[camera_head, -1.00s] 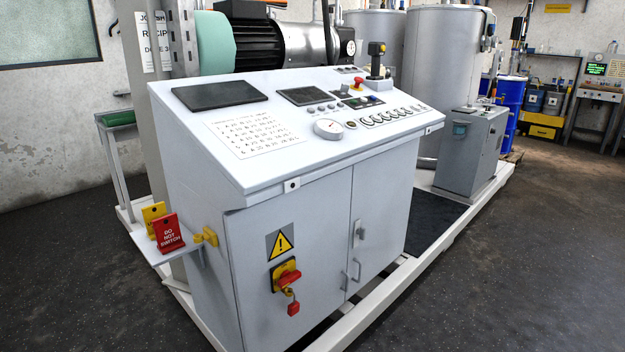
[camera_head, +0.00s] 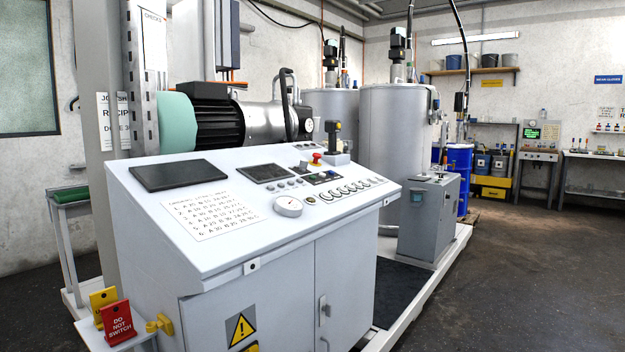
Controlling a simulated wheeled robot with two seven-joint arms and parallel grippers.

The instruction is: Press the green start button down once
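The grey-white control console (camera_head: 250,262) stands in front of me with a sloped top panel. A small dark strip (camera_head: 322,177) on the panel, below the red-topped stop button (camera_head: 316,160), carries small coloured controls. They are too small for me to tell surely which is a green start button. A grey box (camera_head: 429,222) right of the console has a small teal-green patch (camera_head: 418,197) on its face; I cannot tell whether it is a button or a display. Neither of my grippers shows in the view.
Steel tanks (camera_head: 392,140) and a blue drum (camera_head: 459,172) stand behind. Open dark floor (camera_head: 540,275) lies to the right.

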